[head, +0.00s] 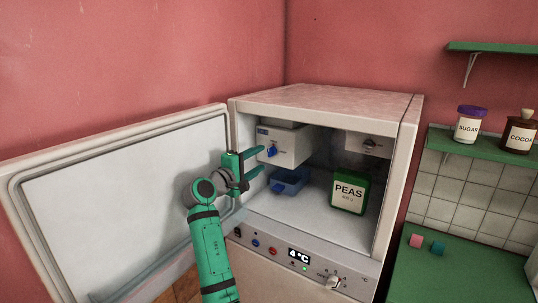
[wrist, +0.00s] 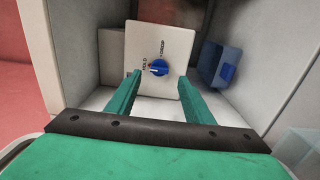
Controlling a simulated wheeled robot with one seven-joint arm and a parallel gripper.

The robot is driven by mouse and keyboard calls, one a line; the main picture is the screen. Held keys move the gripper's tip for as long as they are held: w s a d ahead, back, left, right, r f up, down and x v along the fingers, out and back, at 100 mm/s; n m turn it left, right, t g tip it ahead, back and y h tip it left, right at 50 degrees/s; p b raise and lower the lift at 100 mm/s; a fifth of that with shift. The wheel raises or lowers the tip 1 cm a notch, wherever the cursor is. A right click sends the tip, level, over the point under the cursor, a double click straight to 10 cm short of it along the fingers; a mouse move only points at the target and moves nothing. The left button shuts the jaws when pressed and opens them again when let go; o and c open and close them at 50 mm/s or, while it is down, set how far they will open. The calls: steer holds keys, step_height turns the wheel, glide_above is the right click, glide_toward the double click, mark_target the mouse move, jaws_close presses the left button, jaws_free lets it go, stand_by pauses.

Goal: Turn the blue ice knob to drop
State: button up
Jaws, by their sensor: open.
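The blue ice knob (head: 271,151) is on the front of a white ice box (head: 290,148) at the upper left inside the open fridge. In the wrist view the knob (wrist: 159,68) shows between the two fingers, with HOLD and DROP printed around it. Its pointer end is on the HOLD side. My gripper (head: 256,163) is open and empty in front of the box, its green fingertips (wrist: 158,80) on either side of the knob and apart from it. A blue bin (head: 289,182) sits below the ice box; it also shows in the wrist view (wrist: 226,66).
The fridge door (head: 120,190) stands open at the left, close behind my arm. A green PEAS box (head: 349,193) stands on the fridge floor. A second white unit with a dark knob (head: 370,144) is at the upper right inside.

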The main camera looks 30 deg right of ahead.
mark_target(269, 153)
steer(key=shift+x, duration=3.15)
steer(key=shift+w, duration=0.1)
steer(key=c, duration=1)
